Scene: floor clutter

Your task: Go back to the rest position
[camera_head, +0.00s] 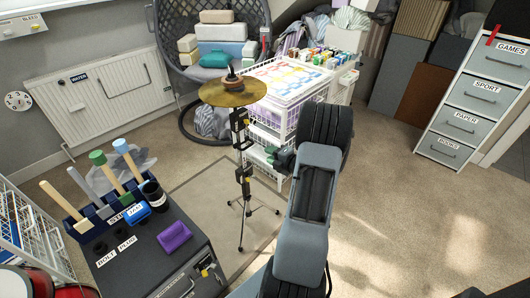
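My arm rises from the bottom centre and bends at a dark joint in front of the white drawer cart. My gripper (281,159) seems to be the small dark green part to the left of that joint. It is too small and too much side-on to show whether its fingers are open or shut, and I see nothing clearly held in it. A cymbal (233,92) on a black stand (243,190) stands upright just left of my gripper.
A dark cabinet (150,255) with a tool rack and a purple block (174,236) stands at the lower left. The white cart (268,125) is behind my arm. A labelled drawer unit (475,100) stands at the right. The carpet (410,215) at the right is clear.

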